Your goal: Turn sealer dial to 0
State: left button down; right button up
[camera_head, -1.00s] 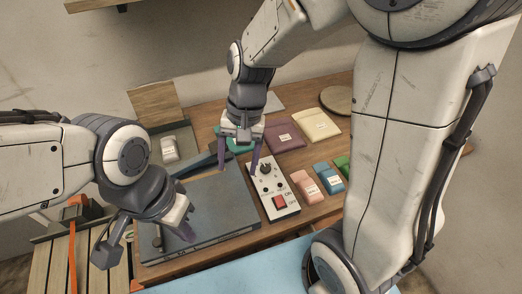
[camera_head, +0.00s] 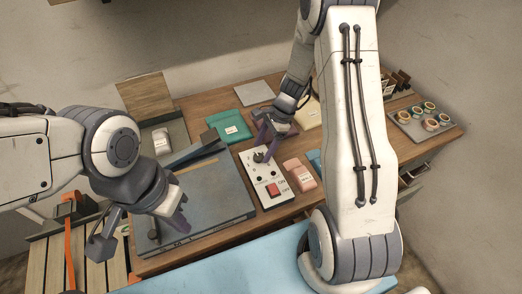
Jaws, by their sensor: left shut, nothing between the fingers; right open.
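The sealer control box (camera_head: 278,202) is a white panel with a red switch (camera_head: 272,190) near its front end and small knobs. The dark dial (camera_head: 259,157) sits at its far end. My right gripper (camera_head: 264,151) is open, with its purple fingers pointing down at the dial; I cannot tell whether they touch it. The dial's setting is too small to read. My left gripper (camera_head: 181,225) is shut and empty over the front of the grey sealer plate (camera_head: 215,205).
A teal pouch (camera_head: 229,126) lies behind the box. Pink packets (camera_head: 298,175) lie to its right. A tray of tape rolls (camera_head: 425,121) stands at the far right. A slatted wooden surface (camera_head: 60,262) is at the left. My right arm hides part of the table.

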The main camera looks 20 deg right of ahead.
aim_at(259, 159)
jog(key=shift+x, duration=1.1)
grip_shut()
